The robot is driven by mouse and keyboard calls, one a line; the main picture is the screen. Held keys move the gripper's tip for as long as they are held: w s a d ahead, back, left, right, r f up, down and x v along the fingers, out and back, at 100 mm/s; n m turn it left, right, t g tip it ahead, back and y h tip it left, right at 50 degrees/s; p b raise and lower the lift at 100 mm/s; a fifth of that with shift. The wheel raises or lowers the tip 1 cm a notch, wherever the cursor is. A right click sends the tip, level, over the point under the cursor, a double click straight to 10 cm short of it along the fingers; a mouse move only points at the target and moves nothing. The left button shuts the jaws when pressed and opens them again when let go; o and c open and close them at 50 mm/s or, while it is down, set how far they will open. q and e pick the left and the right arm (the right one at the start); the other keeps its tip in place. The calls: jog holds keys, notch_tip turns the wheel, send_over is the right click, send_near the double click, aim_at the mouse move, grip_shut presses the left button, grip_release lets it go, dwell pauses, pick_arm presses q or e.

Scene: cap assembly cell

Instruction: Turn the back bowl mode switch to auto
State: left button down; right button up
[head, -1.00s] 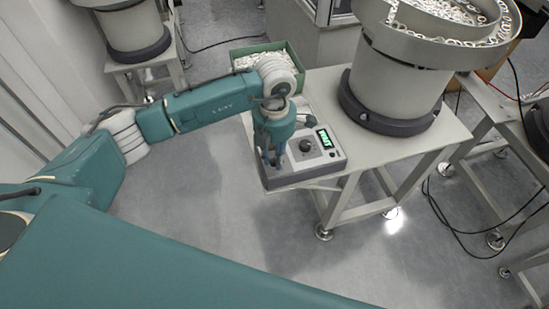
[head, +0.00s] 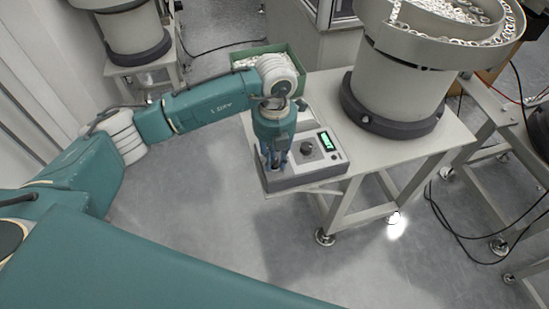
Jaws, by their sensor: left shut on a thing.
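The grey control box (head: 305,177) sits on the front left corner of the table beside the large bowl feeder. Its top carries a black round knob (head: 307,148) and a green lit display (head: 327,141), whose lettering is too small to read surely. My left gripper (head: 276,165) points down over the left part of the box, left of the black knob. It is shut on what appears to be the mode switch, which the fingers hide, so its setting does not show. My right gripper is not in view.
The bowl feeder (head: 392,80) with pale rings in its bowl stands right of the box on the table (head: 420,143). A green bin (head: 243,53) of pale parts is behind my wrist. Another feeder stands at the back left. Black cables lie on the floor at right.

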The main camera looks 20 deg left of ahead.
aim_at(276, 162)
pick_arm(q)
jog(key=shift+s+d+f, duration=0.1)
jog(key=shift+s, duration=0.1)
dwell(0.3)
jog(key=c, duration=1.5)
grip_release()
jog(key=shift+c, duration=0.2)
jog(key=shift+r, duration=0.45)
notch_tip(276, 162, up, 11)
jog(key=shift+r, duration=0.15)
jog(key=shift+d, duration=0.15)
